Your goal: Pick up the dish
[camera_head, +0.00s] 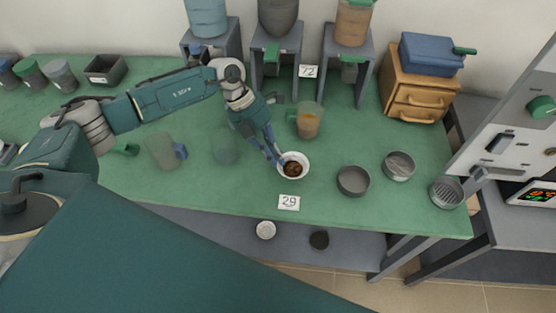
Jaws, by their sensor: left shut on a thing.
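A small white dish (301,159) with dark brown contents stands on the green table, behind the card marked 29. My left gripper (277,156) reaches down to the dish's left rim and is shut on it. The dish looks level; I cannot tell whether it touches the table or is slightly raised. My right gripper is not in view.
Grey round sieves (353,181) stand to the right of the dish. A jug with orange-brown contents (307,121) stands behind it, and clear cups (163,151) stand to the left. The number card (289,202) lies in front. A furnace (515,130) is at the right.

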